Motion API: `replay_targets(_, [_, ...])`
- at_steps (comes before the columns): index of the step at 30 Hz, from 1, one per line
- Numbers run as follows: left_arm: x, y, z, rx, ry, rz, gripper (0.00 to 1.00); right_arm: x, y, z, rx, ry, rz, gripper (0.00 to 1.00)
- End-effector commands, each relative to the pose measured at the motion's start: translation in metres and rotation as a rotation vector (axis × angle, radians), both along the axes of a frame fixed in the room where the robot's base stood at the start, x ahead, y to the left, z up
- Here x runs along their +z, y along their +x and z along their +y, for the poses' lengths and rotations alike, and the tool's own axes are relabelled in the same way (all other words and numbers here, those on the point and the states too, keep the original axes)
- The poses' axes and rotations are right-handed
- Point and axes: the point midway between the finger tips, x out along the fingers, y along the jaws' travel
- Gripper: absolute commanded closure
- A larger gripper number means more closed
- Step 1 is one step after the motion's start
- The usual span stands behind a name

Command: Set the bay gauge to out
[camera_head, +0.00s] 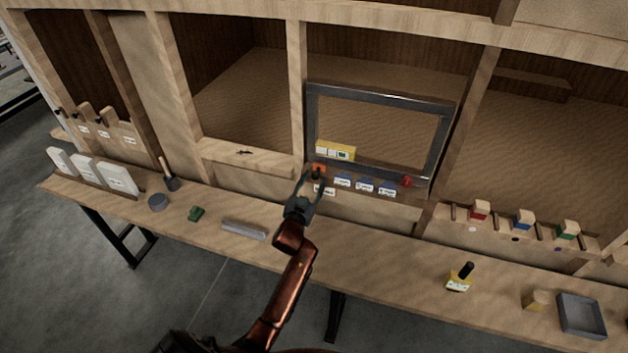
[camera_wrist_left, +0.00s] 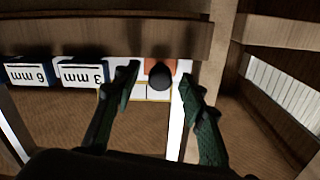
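The left gripper (camera_head: 313,188) reaches up to the lower left corner of the dark grey frame. An orange piece with a dark knob (camera_head: 317,170) sits just beyond its fingertips. In the left wrist view, the round black knob (camera_wrist_left: 161,76) on the orange piece (camera_wrist_left: 153,66) shows between the two open fingers (camera_wrist_left: 158,83), with a gap on either side. A yellow plate with white fields (camera_head: 335,151) stands by the knob, inside the frame's lower left; any writing on it is too small to read. The right gripper is not in view.
Blue labelled blocks (camera_head: 365,186) line the sill right of the knob, with a red knob (camera_head: 407,181) further along. The dark grey frame (camera_head: 380,91) stands above. A grey bar (camera_head: 243,230) lies on the bench to the left. A wooden post (camera_head: 297,90) rises close by.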

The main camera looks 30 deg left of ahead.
Motion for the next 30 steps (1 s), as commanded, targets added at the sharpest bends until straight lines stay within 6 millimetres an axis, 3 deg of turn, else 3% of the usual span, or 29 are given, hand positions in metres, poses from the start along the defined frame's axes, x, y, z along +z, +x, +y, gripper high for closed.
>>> replay_targets(12, [-0.0002,0.0088,0.0027,0.001,0.0,0.001,0.62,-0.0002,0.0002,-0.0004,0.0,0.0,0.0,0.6])
replay_targets(30, [-0.0002,0.0087,0.0024,0.0,0.0,0.001,1.0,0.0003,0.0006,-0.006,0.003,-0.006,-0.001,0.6])
